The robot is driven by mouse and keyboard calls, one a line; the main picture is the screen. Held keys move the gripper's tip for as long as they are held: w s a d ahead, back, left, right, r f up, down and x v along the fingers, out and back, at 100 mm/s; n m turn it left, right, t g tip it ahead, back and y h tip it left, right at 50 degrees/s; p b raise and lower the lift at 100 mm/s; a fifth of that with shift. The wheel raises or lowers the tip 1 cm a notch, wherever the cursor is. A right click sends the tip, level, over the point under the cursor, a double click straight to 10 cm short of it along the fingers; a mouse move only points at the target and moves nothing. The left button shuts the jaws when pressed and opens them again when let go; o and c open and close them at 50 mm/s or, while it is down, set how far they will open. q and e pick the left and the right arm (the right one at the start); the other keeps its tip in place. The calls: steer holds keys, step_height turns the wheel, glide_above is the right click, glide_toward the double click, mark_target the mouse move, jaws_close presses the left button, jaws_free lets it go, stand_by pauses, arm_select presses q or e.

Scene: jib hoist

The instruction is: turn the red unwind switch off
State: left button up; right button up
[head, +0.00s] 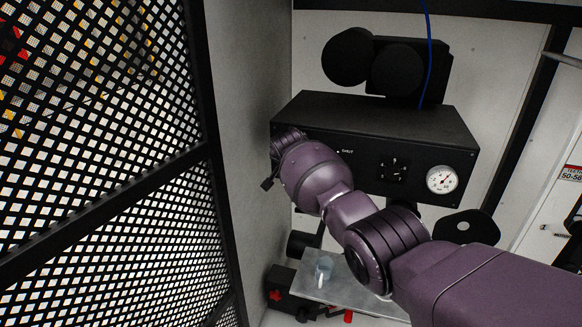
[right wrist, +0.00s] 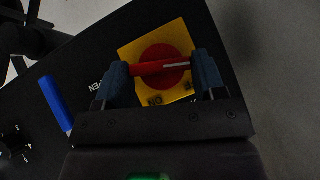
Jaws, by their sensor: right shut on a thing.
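The red switch (right wrist: 162,75) is a round red knob with a bar handle on a yellow square plate (right wrist: 136,50), on a black panel. In the right wrist view my right gripper (right wrist: 160,67) has its two dark blue fingers at the two ends of the red bar and is shut on it. The bar lies almost level in that view, slightly higher at its right end. In the head view my right arm hides the switch at the left end of the black control box (head: 375,120). My left gripper is not in view.
A round gauge (head: 441,180) and a small black dial (head: 394,169) are on the box front. A blue lever (right wrist: 56,103) is beside the switch. A grey wall and a black mesh panel (head: 100,130) stand close on the left. A metal plate (head: 335,285) is below.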

steer(key=n+h+b, duration=0.1)
steer(key=h+b, duration=0.1)
steer(key=b, duration=0.2)
steer(key=shift+a+g+h, duration=0.15)
steer(key=shift+g+h, duration=0.15)
steer(key=shift+g, duration=0.1)
steer(key=o, duration=0.9)
